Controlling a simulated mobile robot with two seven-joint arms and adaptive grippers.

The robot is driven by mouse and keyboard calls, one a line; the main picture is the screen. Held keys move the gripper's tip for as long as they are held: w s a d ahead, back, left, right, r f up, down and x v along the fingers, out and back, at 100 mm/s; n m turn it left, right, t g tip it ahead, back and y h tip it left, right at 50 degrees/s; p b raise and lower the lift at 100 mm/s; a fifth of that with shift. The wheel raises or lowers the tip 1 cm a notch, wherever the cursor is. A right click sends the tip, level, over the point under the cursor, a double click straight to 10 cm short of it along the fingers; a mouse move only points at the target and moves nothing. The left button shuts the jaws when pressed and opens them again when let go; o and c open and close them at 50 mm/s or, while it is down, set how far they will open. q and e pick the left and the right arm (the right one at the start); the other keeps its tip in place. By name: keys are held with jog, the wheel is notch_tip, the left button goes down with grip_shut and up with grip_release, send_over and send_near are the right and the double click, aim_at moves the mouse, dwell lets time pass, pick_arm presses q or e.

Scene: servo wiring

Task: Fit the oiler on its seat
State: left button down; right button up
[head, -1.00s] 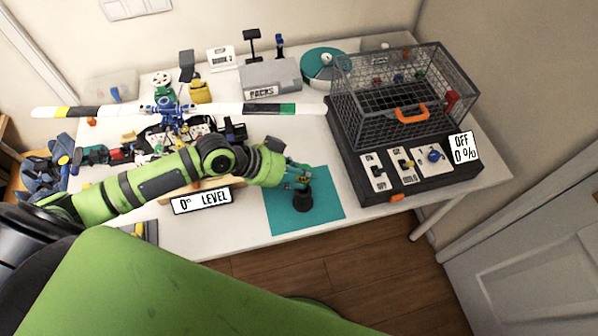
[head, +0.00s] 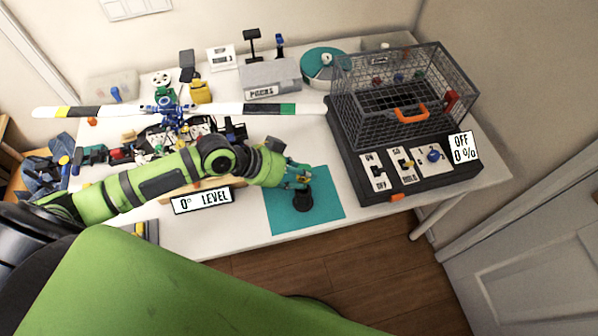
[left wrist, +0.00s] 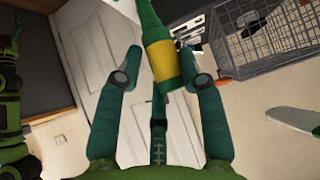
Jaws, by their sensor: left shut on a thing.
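The oiler (left wrist: 162,58) is a green bottle with a yellow band, seen in the left wrist view between the fingers of my left gripper (left wrist: 160,80). In the head view my left gripper (head: 301,178) is shut on it, above a dark round base (head: 302,202) on the teal mat (head: 330,206). This base looks like the seat. The fingers hide most of the oiler in the head view. I cannot tell whether the oiler touches the base. My right gripper is not in view.
A wire cage (head: 400,95) on a black base with switches stands right of the mat. A long propeller (head: 255,109) spans the table behind my left arm. A level display (head: 202,200) stands left of the mat. The table's front edge is close to the mat.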

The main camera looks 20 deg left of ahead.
pick_arm(q)
jog(key=shift+f+b, duration=2.05)
jog(key=shift+f, duration=0.5)
dwell(0.4)
jog(key=c, duration=0.7)
grip_release()
jog(key=v, duration=1.2)
